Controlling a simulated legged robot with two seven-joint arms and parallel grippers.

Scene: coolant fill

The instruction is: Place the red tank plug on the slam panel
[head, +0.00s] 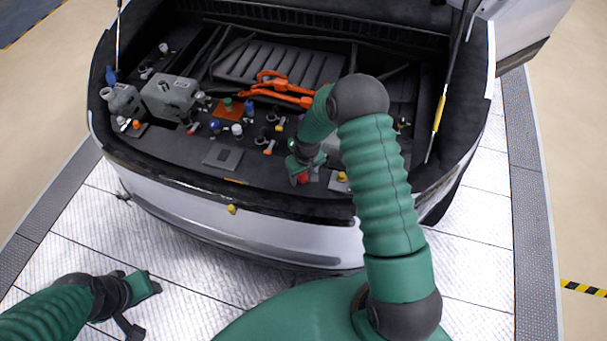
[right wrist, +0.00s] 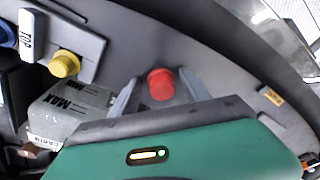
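The red tank plug (head: 303,178) is at the front of the car's open bay, on or just above the dark slam panel (head: 262,172). My right gripper (head: 304,168) is over it, pointing down. In the right wrist view the red plug (right wrist: 161,84) is between my two grey fingers. They are spread, with a small gap visible on each side of the plug. The slam panel's grey surface (right wrist: 225,65) lies behind it; whether the plug touches it is hard to tell. My left gripper (head: 140,300) is low at the left, outside the car, away from the plug.
A yellow cap (right wrist: 65,64) and a translucent tank marked MAX (right wrist: 68,108) are close by in the right wrist view. Several small caps, a grey tank (head: 168,97) and orange cables (head: 285,88) fill the bay. A square grey pad (head: 222,157) lies left of the plug.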

